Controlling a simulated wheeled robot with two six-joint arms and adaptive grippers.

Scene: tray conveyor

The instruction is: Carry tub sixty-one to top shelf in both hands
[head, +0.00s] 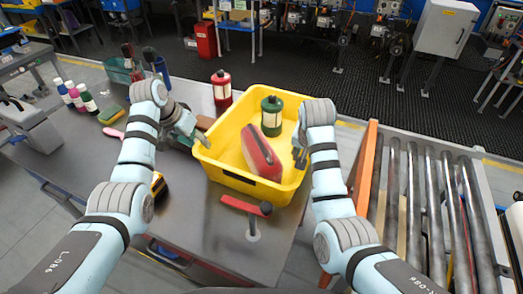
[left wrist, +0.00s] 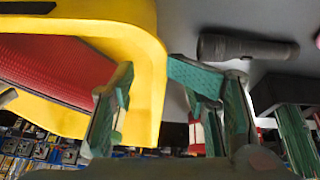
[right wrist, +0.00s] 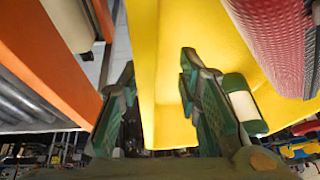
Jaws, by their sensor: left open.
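The yellow tub (head: 245,182) stands on the grey table near its right end; no number is readable on it. A green canister (head: 271,115) stands in it, and a red case (head: 262,153) lies beside it. My left gripper (head: 190,143) is at the tub's left wall. In the left wrist view it (left wrist: 175,105) is open, with the tub wall (left wrist: 150,75) between its spread fingers. My right gripper (head: 300,150) is at the right wall. In the right wrist view its fingers (right wrist: 155,90) stand apart on either side of the yellow wall; contact is unclear.
A roller conveyor (head: 425,200) with an orange side rail (head: 365,165) lies right of the table. A red canister (head: 221,88) stands behind the tub. A red-handled tool (head: 245,206) lies in front. Bottles (head: 75,97) and a sponge (head: 110,115) are at left.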

